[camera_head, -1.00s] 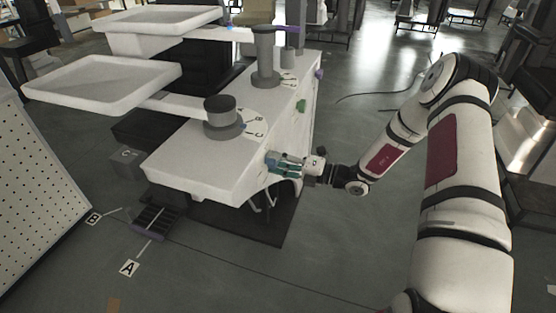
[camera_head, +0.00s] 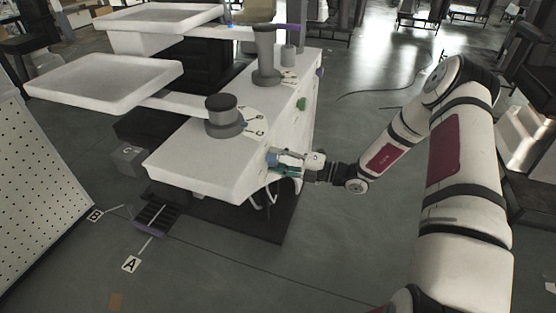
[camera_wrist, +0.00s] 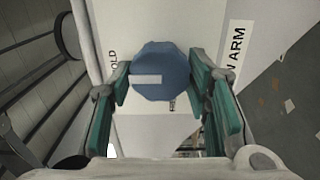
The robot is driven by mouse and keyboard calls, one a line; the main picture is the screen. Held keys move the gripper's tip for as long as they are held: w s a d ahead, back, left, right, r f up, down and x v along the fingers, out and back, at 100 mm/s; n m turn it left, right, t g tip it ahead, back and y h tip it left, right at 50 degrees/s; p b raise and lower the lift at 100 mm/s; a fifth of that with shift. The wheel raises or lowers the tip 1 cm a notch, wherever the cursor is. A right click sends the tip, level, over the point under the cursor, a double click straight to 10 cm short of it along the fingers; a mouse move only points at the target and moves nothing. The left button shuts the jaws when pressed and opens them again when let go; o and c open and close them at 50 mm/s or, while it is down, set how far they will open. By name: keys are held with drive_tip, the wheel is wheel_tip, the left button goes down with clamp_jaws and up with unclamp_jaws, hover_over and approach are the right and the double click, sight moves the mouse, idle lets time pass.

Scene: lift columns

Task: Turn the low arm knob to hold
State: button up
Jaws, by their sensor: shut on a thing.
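The blue low arm knob (camera_wrist: 165,70) sits on the white panel face in the wrist view, with a pale bar marker pointing left. My gripper (camera_wrist: 163,85) is shut on the knob, with a green-padded finger on either side. In the head view, my gripper (camera_head: 280,162) reaches the side of the white column body, and the knob (camera_head: 271,158) shows beside the fingertips. The "HOLD" label (camera_wrist: 113,65) is partly cut off left of the knob. The "LOW ARM" label (camera_wrist: 236,50) is partly hidden at right. Another label below the knob is mostly covered.
The white cabinet (camera_head: 200,172) carries two column posts with white trays (camera_head: 105,82) on arms. A green knob (camera_head: 301,104) and a purple knob (camera_head: 319,72) sit farther along its side. A pedal (camera_head: 155,217) lies on the floor. The floor right of the cabinet is mostly clear.

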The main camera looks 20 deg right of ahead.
drive_tip(key=o, duration=1.1)
drive_tip(key=shift+o, duration=0.2)
drive_tip(key=v, duration=1.2)
